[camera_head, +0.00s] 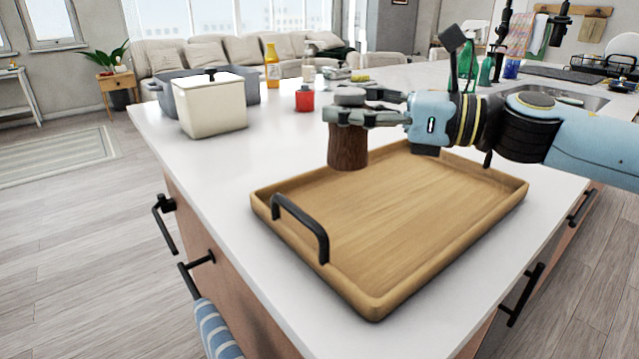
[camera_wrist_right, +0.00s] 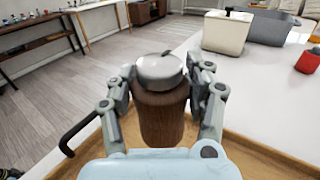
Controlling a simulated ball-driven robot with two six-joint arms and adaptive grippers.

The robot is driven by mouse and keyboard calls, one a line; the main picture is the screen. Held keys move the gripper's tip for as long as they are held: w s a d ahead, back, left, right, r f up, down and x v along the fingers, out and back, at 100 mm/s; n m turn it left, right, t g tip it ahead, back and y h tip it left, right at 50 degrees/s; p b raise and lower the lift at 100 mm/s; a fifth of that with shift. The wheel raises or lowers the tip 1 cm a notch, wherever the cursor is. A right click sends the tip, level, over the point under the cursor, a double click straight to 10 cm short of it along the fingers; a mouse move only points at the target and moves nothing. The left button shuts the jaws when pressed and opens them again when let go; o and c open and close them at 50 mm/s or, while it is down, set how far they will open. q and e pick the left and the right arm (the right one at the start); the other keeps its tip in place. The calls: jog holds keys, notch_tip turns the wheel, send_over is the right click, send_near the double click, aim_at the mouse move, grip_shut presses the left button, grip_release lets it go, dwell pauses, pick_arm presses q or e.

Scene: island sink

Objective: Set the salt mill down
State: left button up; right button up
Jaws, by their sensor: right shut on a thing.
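The salt mill (camera_head: 347,150) has a dark brown wooden body and a grey metal top. It is upright at the far left part of the wooden tray (camera_head: 262,208). My right gripper (camera_head: 352,108) is shut on its upper part, with fingers on both sides. In the right wrist view the mill (camera_wrist_right: 163,115) stands between the two fingers of my right gripper (camera_wrist_right: 163,90). I cannot tell whether its base touches the tray or counter. My left gripper is not in view.
The tray has a black handle (camera_head: 302,225) at its near left and is otherwise empty. A cream pot (camera_head: 212,106), a grey pot (camera_head: 165,98), a red jar (camera_head: 305,99) and an orange bottle (camera_head: 272,68) stand behind.

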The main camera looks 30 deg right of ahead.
jog(key=shift+a+f, duration=0.85)
jog(key=shift+f, duration=0.3)
jog(key=shift+a+f, duration=0.8)
jog(key=shift+f, duration=0.35)
jog(key=shift+a+f, duration=0.85)
jog(key=shift+f, duration=0.3)
jog(key=o, duration=1.3)
jog(key=shift+f, duration=0.1)
